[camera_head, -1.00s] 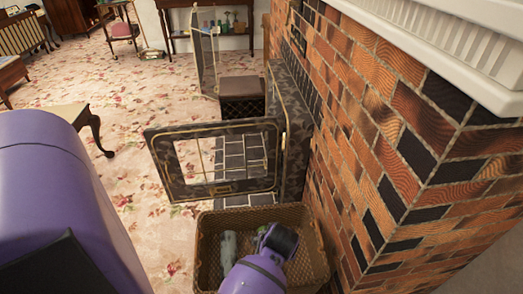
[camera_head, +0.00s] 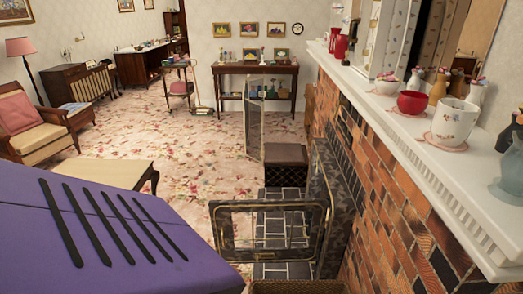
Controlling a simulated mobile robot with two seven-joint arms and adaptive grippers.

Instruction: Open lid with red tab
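I cannot make out a lid with a red tab in this view. A woven basket (camera_head: 297,287) shows only its top rim at the bottom edge, and its inside is out of view. A dark fireplace panel with gold trim (camera_head: 222,240) stands swung out from the brick wall, with an opening in its middle. A large purple part of my arm fills the lower left and hides the floor there. Neither of my grippers is in view.
The brick fireplace (camera_head: 390,200) and its white mantel (camera_head: 440,165) block the right side. A red cup (camera_head: 412,104) and a floral mug (camera_head: 455,122) stand on the mantel. A dark ottoman (camera_head: 284,165) is behind the panel. Carpet (camera_head: 200,150) is clear at centre left.

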